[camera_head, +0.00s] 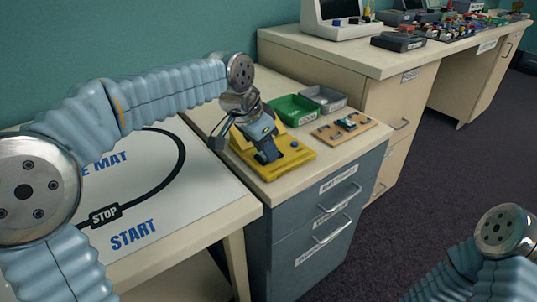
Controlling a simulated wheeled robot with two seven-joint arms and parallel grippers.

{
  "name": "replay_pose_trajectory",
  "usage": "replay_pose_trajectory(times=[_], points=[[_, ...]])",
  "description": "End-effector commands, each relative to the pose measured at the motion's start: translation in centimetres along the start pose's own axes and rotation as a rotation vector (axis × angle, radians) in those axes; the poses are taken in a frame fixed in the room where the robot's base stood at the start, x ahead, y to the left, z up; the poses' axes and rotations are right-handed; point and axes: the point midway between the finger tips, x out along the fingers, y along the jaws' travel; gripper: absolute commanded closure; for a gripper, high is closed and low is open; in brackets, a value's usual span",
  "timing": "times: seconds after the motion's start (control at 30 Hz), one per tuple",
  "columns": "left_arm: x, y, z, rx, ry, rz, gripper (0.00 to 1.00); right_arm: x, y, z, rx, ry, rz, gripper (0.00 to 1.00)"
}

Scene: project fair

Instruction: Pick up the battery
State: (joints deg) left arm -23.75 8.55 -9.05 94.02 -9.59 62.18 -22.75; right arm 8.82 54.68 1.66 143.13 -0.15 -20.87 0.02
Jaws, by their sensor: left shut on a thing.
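My left gripper (246,145) is over the yellow holder (296,156) on top of the drawer cabinet, pointing down. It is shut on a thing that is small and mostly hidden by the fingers. A dark blue block shape (266,150) shows at the gripper's lower right, above the yellow base; I cannot tell whether it is the battery or part of the gripper. No other thing is clearly the battery. My right gripper is out of view; only part of my right arm shows at the lower right.
A green tray (295,110), a grey tray (324,97) and a wooden board with small parts (344,128) stand beside the holder on the cabinet (352,158). A white track mat (190,196) lies on the left table. A long desk (375,62) with several items stands behind.

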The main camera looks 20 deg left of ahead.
Motion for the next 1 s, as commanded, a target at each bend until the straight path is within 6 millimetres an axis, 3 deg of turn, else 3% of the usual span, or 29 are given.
replay_pose_trajectory(times=[0.37,0.53,0.8,1.0], points=[[-0.5,0.0,-0.2,0.000,0.002,-0.001,1.00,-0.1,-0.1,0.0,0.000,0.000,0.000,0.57],[-3.3,0.0,-1.4,0.001,0.004,-0.002,1.00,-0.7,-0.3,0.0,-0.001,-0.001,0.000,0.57],[-9.3,5.6,-2.9,0.005,0.005,0.000,1.00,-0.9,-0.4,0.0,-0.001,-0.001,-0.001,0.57],[-11.4,10.6,-2.8,0.004,0.002,0.000,1.00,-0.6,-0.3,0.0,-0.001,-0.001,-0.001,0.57]])
